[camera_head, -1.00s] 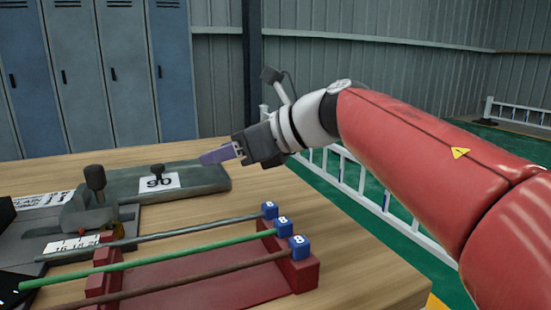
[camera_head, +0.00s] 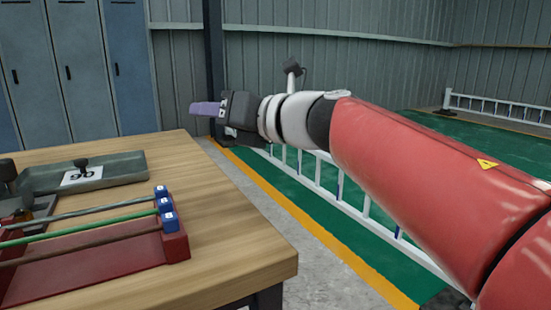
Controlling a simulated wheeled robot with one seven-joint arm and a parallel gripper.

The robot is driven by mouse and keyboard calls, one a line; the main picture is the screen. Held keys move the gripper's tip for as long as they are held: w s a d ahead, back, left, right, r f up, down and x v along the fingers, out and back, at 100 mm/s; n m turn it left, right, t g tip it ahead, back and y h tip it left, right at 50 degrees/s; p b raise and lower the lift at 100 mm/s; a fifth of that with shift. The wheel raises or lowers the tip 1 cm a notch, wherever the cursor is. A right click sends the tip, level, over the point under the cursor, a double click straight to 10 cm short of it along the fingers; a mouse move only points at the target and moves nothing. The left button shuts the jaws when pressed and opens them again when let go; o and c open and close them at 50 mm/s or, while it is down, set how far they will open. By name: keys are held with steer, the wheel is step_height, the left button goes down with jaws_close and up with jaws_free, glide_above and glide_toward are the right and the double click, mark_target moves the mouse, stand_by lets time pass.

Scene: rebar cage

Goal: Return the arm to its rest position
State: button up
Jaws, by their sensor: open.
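My gripper (camera_head: 205,108) is at the end of my red and white arm, which reaches in from the right side of the head view. It points left with its purple fingers, raised near the table's far right corner. I see nothing held in it. The gap between the fingers is hard to see from this side.
A wooden table (camera_head: 215,240) stands at the left. On it are a red rack (camera_head: 174,247) with several rods bearing blue end blocks (camera_head: 166,207), and a grey fixture (camera_head: 120,170) marked 90. Lockers (camera_head: 80,65) stand behind. A white railing (camera_head: 330,180) runs past the table on the green floor.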

steer(key=w+d+f+m+t+h, duration=0.2)
steer(key=d+m+t+h, duration=0.6)
steer(key=d+m, duration=0.8)
steer(key=s+d+f+m+g+h, duration=0.2)
steer(key=s+d+f+m+h, duration=0.2)
steer(key=d+f+m+h, duration=0.65)
steer(key=s+a+f+m+g+y, duration=0.1)
steer(key=s+f+m+g+y, duration=0.3)
steer(key=s+f+m+g, duration=0.5)
steer(key=s+f+m, duration=0.7)
steer(key=s+f, duration=0.1)
steer(key=f, duration=0.2)
steer(key=shift+s+a+f+g+p, duration=0.2)
steer(key=shift+a+f+g+p, duration=0.1)
steer(key=shift+f+g+p, duration=0.1)
